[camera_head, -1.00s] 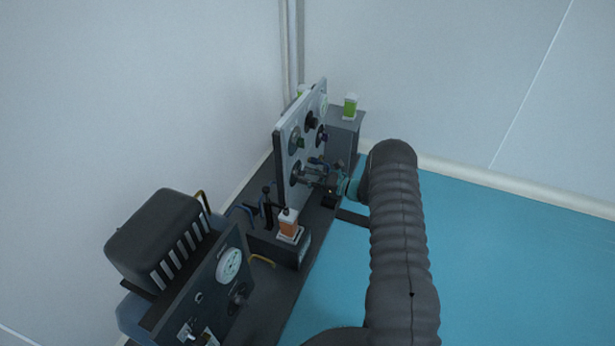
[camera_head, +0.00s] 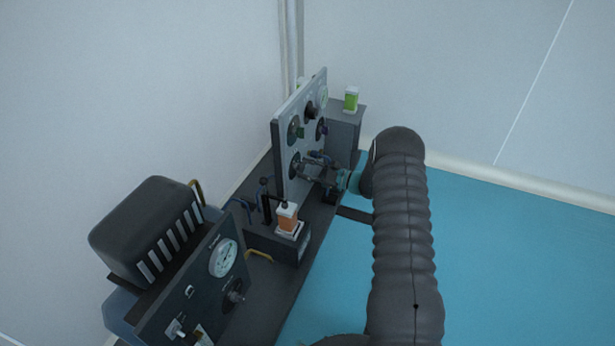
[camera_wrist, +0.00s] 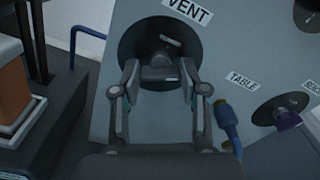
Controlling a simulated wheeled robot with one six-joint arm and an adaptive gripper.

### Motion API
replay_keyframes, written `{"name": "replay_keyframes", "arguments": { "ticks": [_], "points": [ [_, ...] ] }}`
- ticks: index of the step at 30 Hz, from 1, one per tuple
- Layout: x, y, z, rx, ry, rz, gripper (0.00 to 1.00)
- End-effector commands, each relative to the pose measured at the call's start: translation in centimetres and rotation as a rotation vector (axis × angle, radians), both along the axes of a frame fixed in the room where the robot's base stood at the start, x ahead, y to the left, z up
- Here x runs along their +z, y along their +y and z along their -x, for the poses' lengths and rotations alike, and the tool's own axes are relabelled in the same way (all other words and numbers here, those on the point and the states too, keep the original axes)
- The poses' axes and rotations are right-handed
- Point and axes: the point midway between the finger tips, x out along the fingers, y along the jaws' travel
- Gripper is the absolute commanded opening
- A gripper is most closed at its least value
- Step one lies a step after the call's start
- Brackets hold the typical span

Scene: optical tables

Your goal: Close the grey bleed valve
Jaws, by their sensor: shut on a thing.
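The valve panel (camera_head: 287,150) stands upright and holds several round black dials with knobs. In the wrist view, a dark grey valve knob (camera_wrist: 161,58) sits on a large black disc (camera_wrist: 128,42), just below a label reading VENT (camera_wrist: 188,9). My gripper (camera_wrist: 160,76) reaches this knob, with one finger on each side, and is shut on it. The fingers hide part of the knob and the disc's lower edge. In the head view, my gripper (camera_head: 312,172) is at the panel's lower left dial; the knob itself is hidden there.
A purple knob (camera_wrist: 287,119) and a blue fitting (camera_wrist: 226,125) sit right of my fingers, near a TABLE label (camera_wrist: 243,81). A dark gauge box (camera_head: 195,285) is nearer. Blue floor (camera_head: 500,250) is open at right.

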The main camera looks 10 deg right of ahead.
Motion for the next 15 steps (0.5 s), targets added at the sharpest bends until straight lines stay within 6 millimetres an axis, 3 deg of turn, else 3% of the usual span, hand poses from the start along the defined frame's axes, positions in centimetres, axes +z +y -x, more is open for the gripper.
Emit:
{"name": "replay_keyframes", "arguments": {
  "ticks": [15],
  "points": [
    [-0.17,0.35,0.23,0.006,-0.407,0.271,0.09]
  ]
}}
